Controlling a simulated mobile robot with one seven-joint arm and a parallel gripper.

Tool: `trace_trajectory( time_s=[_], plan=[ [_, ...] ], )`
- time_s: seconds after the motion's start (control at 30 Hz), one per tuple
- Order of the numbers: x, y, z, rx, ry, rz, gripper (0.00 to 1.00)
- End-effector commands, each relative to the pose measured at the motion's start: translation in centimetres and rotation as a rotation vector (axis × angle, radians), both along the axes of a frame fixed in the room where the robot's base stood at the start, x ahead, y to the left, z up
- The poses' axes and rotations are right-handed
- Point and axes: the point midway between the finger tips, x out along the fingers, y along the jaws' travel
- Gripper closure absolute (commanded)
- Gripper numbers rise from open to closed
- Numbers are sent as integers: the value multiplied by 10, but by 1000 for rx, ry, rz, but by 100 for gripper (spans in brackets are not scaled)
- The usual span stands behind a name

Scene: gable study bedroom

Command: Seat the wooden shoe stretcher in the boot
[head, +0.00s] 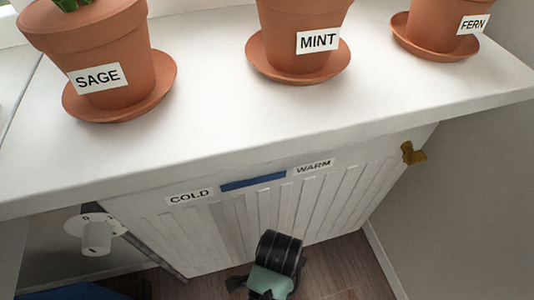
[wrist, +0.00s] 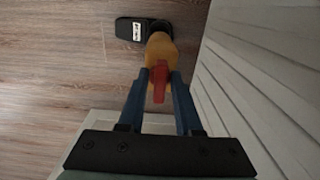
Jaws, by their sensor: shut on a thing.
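My gripper (wrist: 160,74) is shut on the red end of the wooden shoe stretcher in the wrist view. The stretcher's yellow-orange body (wrist: 160,46) extends beyond the blue fingers. A black shape with a white label on the floor, which looks like the boot (wrist: 128,29), is at the top of the wrist view. The stretcher's far end overlaps the boot's right part in the picture; I cannot tell whether they touch or how high the stretcher is. In the head view my wrist shows at the bottom, and neither the fingers, the stretcher nor the boot can be made out.
A white radiator (head: 290,215) with COLD and WARM labels stands close beside my arm. A valve dial (head: 96,236) sticks out at its left. The white sill (head: 215,130) above holds SAGE (head: 95,52), MINT (head: 295,40) and FERN (head: 440,25) pots. Wood floor (wrist: 60,60) is open left.

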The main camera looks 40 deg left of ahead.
Motion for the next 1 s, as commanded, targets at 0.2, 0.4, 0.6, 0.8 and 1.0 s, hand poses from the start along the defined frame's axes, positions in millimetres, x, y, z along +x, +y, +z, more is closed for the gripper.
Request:
trace_trajectory(
  time_s=[0.2, 0.4, 0.6, 0.8, 1.0],
  plan=[
    [-1, 0, -57, 0, 3, -1, 100],
    [-1, -1, -107, -1, 2, -1, 100],
    [0, 0, -129, 0, -1, 0, 100],
    [0, 0, -141, 0, 0, 0, 100],
    [0, 0, -172, 0, 0, -1, 100]
  ],
)
